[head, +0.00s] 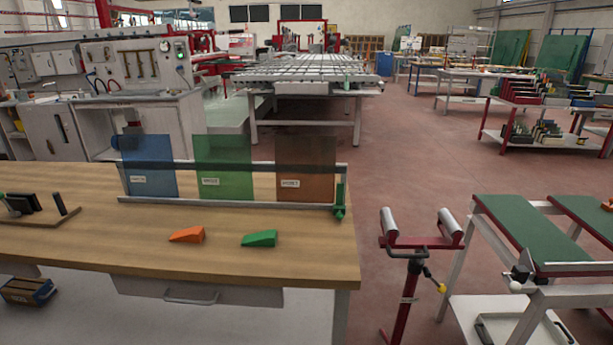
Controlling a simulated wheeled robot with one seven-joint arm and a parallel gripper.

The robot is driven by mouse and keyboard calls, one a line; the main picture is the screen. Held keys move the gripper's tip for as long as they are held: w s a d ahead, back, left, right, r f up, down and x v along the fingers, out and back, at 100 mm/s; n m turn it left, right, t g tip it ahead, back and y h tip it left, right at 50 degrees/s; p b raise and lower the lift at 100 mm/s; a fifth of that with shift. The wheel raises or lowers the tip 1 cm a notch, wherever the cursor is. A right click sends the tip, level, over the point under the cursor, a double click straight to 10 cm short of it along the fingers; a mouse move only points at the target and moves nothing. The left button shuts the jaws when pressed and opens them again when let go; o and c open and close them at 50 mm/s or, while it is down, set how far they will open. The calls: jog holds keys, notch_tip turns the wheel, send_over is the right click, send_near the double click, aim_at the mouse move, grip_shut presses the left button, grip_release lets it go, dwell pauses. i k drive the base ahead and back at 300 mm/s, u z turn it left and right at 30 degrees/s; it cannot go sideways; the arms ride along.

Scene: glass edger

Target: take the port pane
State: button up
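Three tinted glass panes stand upright side by side in a grey rack (235,204) on the wooden workbench. The blue pane (150,158) is at the left, the green pane (223,155) in the middle and the reddish-brown pane (305,158) at the right. Each has a small white label low on its face; the lettering is too small to read, so I cannot tell by label which is the port pane. A grey rail crosses the panes. My gripper is not in view.
On the workbench (100,248) lie an orange wedge (187,235), a green wedge (259,239) and a board with black pieces (40,213). A green clamp (339,204) is at the rack's right end. A red roller stand (408,265) and green-topped table (520,235) stand right.

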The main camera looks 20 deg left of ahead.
aim_at(305, 166)
jog(key=z, duration=1.85)
jog(key=i, duration=1.45)
jog(key=u, duration=3.5)
